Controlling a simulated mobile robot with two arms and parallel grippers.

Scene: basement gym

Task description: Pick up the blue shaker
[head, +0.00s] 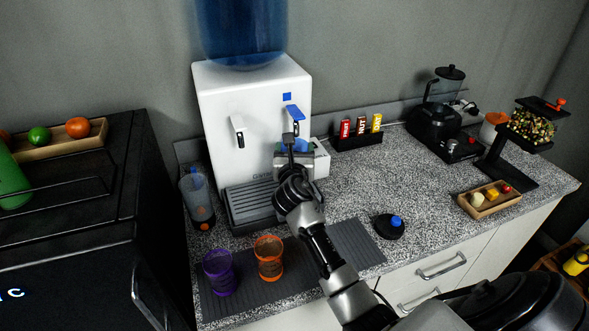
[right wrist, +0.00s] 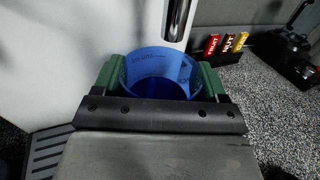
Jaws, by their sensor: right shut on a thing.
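The blue shaker (right wrist: 160,72) is an open-topped, see-through blue cup in the right wrist view, between the green pads of my right gripper (right wrist: 160,90). The gripper is shut on it, and the dark jaw bar hides its lower part. In the head view my right gripper (head: 293,155) is in front of the white water dispenser (head: 215,95), below its blue tap lever (head: 294,112). Only a bit of blue shows there, as my gripper covers most of the shaker. My left gripper is not in view.
A purple shaker (head: 219,275) and an orange shaker (head: 269,260) stand on the grey ribbed mat (head: 350,240). A clear bottle (head: 196,200) stands left of the dispenser. A black lid with a blue cap (head: 390,226) lies right of the mat. The counter's middle right is clear.

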